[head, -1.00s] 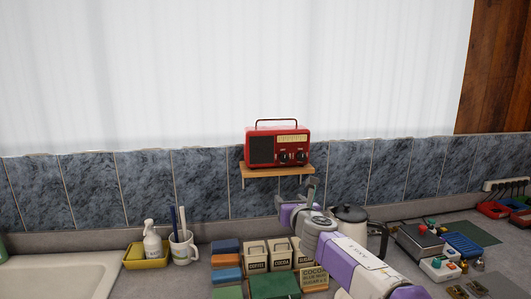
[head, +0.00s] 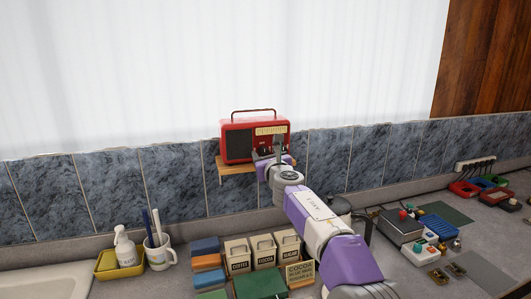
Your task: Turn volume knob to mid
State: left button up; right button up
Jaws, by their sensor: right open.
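A red radio (head: 238,142) with a dark speaker grille, a pale tuning dial (head: 271,130) and a top handle stands upright on a small wooden wall shelf (head: 232,167). My right gripper (head: 267,147) is open in front of the lower right part of the radio's face, where the dark knobs are. The gripper covers much of the knobs, so I cannot tell which knob it is at, whether it touches one, or how the volume knob is turned. My left gripper is not in view.
A kettle (head: 340,206) is partly behind my right arm. Small devices (head: 401,225) lie at right.

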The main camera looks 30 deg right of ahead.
jog(key=shift+w, duration=0.2)
jog(key=shift+c, duration=0.2)
jog(key=c, duration=1)
